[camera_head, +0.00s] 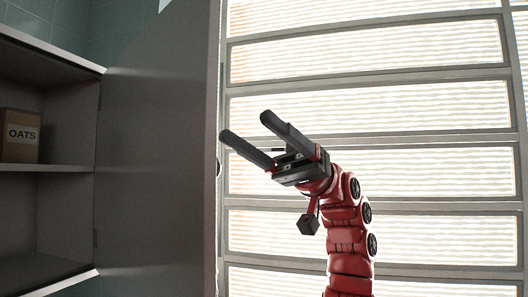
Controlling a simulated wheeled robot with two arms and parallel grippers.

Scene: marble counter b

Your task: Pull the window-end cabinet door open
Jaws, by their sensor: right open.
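The window-end cabinet door (155,160) is a tall grey panel. It stands swung open at the right side of the cabinet, with its inner face showing. A small dark part, perhaps the handle, shows at the door's right edge (218,168). My right gripper (246,126) is open and empty, its two dark fingers pointing up and left. One fingertip overlaps the door's right edge in the picture; I cannot tell whether it touches. My left gripper is not in view.
The open cabinet (60,168) at the left has shelves, with a brown box marked OATS (20,136) on one. Behind my right arm is a bright window with slatted blinds (430,105). Dark tiled wall (125,30) shows above the cabinet.

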